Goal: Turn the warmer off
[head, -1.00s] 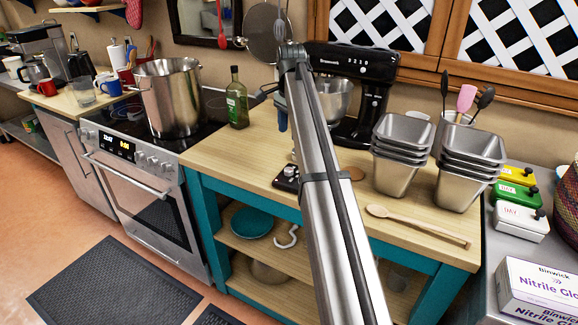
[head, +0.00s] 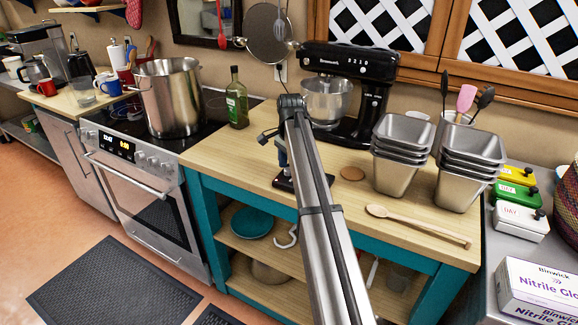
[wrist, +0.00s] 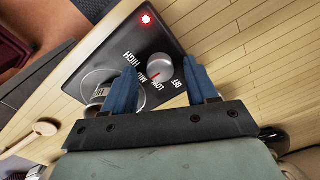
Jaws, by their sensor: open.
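The warmer (wrist: 112,62) is a black panel with a grey knob (wrist: 160,66), printed OFF, LOW and HIGH labels, and a red light (wrist: 146,20) that is lit. The knob's red mark points near LOW, away from OFF. A round metal plate lies on the panel, partly behind a finger. My gripper (wrist: 160,70) is open, its blue fingers on either side of the knob in the wrist view; I cannot tell whether they touch it. In the head view the warmer (head: 286,184) sits on the wooden counter, largely hidden by my arm and gripper.
A black stand mixer (head: 360,85) stands behind, with stacked metal pans (head: 403,150) and a wooden spoon (head: 420,224) to the right. A green bottle (head: 237,100) and a large pot (head: 168,98) are on the left. The counter front is clear left of the warmer.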

